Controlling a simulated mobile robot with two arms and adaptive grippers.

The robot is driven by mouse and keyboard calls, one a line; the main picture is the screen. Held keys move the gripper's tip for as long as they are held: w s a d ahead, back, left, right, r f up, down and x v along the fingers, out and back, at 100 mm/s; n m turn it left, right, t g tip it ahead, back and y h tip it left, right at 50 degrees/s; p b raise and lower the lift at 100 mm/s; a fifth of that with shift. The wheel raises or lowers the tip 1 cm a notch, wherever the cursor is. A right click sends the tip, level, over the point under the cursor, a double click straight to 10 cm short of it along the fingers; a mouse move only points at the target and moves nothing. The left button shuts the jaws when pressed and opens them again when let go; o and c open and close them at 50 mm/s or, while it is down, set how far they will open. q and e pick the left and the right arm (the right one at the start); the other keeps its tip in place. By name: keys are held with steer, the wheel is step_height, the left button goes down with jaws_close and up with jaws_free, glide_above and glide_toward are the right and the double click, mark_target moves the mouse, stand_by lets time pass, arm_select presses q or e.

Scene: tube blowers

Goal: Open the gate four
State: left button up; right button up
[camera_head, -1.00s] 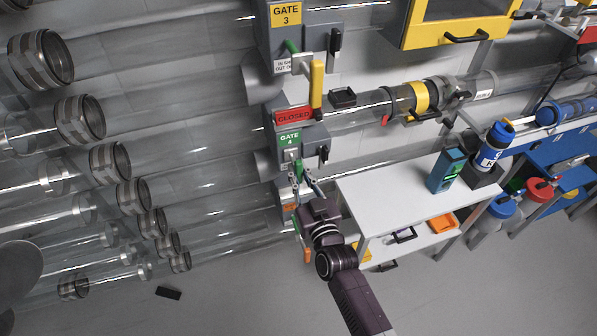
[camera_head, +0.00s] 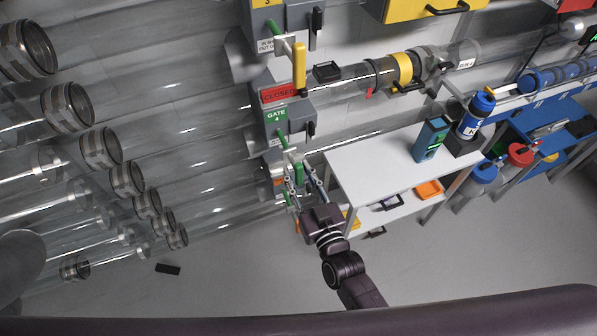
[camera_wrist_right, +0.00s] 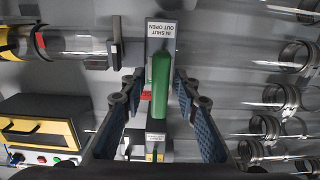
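The gate four box (camera_head: 276,122) is grey with a green GATE 4 label, on the tube wall in the head view. A red CLOSED sign (camera_head: 280,93) sits above it. Its green handle (camera_head: 283,140) points out below the label. The right gripper (camera_head: 300,169) is open just below and in front of it. In the right wrist view, a green handle (camera_wrist_right: 160,84) stands between the open blue-padded fingers, with visible gaps on both sides. An upside-down IN SHUT, OUT OPEN label (camera_wrist_right: 162,28) is behind it. The left gripper is not in view.
A yellow gate handle (camera_head: 299,65) sticks out above gate four. A white table (camera_head: 385,160) stands close right of the gripper, carrying a teal box (camera_head: 430,139) and a blue bottle (camera_head: 476,115). Clear tubes run left. A dark part of mine spans the bottom edge.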

steer(key=shift+s, duration=0.15)
steer(key=v, duration=1.1)
steer(key=shift+s, duration=0.3)
steer(key=shift+d, duration=0.15)
steer(key=s+d+f+g+h, duration=0.1)
steer(key=s+d+f+g, duration=0.15)
steer(key=f, duration=0.75)
steer(key=s+d+f+g+h, duration=0.1)
steer(key=s+d+f+g, duration=0.2)
steer(key=f, duration=0.8)
steer(key=s+d+f+g+h, duration=0.1)
steer(key=s+f+g, duration=0.3)
steer(key=f, duration=0.6)
steer(key=s+d+f+g+h, duration=0.1)
steer(key=s+d+f+g, duration=0.1)
steer(key=s+f, duration=0.3)
steer(key=s+d+f+g, duration=0.2)
steer(key=s+d+f, duration=0.3)
steer(key=s, duration=0.5)
steer(key=s+d+f+m+g+h, duration=0.1)
steer(key=s+d+f+g, duration=0.1)
steer(key=s+f, duration=0.3)
steer(key=s+d, duration=0.1)
steer(key=s, duration=0.2)
steer(key=shift+s+d+f+g+h+b, duration=0.25)
steer(key=shift+s+g+h+b, duration=0.05)
steer(key=shift+g+b, duration=0.05)
